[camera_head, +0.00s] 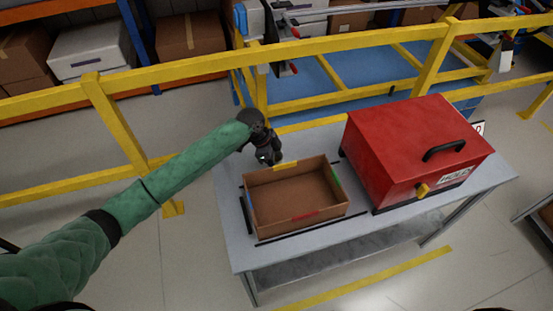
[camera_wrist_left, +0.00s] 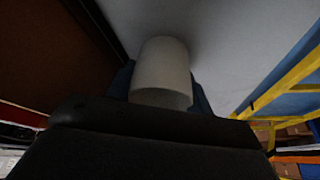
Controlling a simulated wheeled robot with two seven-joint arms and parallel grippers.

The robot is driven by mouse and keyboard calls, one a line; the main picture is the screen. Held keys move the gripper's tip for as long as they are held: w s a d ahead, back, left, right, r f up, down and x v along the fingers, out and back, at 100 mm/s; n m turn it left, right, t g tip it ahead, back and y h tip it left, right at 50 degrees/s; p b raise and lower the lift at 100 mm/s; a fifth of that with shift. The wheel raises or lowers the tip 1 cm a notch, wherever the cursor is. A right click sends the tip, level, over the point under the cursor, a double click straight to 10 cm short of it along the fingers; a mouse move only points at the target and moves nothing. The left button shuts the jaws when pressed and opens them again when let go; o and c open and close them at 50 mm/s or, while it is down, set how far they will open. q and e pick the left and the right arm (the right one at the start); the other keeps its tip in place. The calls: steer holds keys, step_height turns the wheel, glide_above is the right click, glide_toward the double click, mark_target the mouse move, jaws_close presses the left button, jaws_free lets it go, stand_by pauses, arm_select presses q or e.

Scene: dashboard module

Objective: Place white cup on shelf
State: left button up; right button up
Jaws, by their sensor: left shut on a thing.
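My left gripper (camera_head: 266,157) is at the back left of the grey table (camera_head: 235,225), just behind the open brown box. In the left wrist view a plain white cup (camera_wrist_left: 162,68) sits between the dark fingers, and the gripper is shut on it. The pale surface behind the cup looks like the tabletop; whether the cup touches it I cannot tell. In the head view the cup is mostly hidden by the gripper. A lower shelf (camera_head: 340,263) shows under the tabletop. My right gripper is not in view.
The open brown box (camera_head: 290,198) stands on the table's left half. A red case (camera_head: 415,145) with a black handle fills the right half. A yellow railing (camera_head: 200,68) runs behind the table. A storage rack with boxes (camera_head: 90,48) stands beyond it.

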arm_select(q)
steer(key=shift+f, duration=0.15)
steer(key=o, duration=1)
steer(key=shift+c, duration=0.2)
